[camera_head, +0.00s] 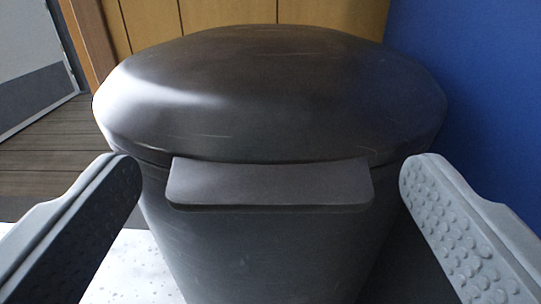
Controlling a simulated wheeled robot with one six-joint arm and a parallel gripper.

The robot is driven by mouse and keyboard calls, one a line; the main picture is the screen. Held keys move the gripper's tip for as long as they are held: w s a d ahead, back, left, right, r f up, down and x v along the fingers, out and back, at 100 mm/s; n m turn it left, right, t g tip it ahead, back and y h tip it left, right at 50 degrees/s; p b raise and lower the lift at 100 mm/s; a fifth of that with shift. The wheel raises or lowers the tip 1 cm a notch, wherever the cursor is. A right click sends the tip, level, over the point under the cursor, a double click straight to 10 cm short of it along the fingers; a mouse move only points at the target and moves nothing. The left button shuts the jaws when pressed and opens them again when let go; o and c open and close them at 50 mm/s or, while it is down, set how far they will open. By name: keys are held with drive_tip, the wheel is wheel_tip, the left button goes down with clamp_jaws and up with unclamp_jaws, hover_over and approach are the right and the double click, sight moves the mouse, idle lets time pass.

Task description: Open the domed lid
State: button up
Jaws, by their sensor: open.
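The domed lid (270,90) is dark grey and shiny and sits shut on a dark grey bin (270,255) that narrows downward. A flat grey tab (270,186) sticks out at the front of the lid's rim, facing me. My gripper (268,180) is open, with one grey finger on each side of the tab. Both fingers appear clear of the tab and the bin, with nothing between them in contact. The exact depth gap between the fingertips and the tab is hard to tell.
A wooden panel (225,14) stands close behind the bin. A blue wall (475,95) is near its right side. Brown plank floor (50,145) lies open at the left, beside a grey door-like panel (28,50). A white speckled surface (130,270) shows at the lower left.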

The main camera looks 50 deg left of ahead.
drive_tip(key=shift+a, duration=0.1)
drive_tip(key=c, duration=1.4)
drive_tip(key=shift+r, duration=0.1)
drive_tip(key=shift+r, duration=0.1)
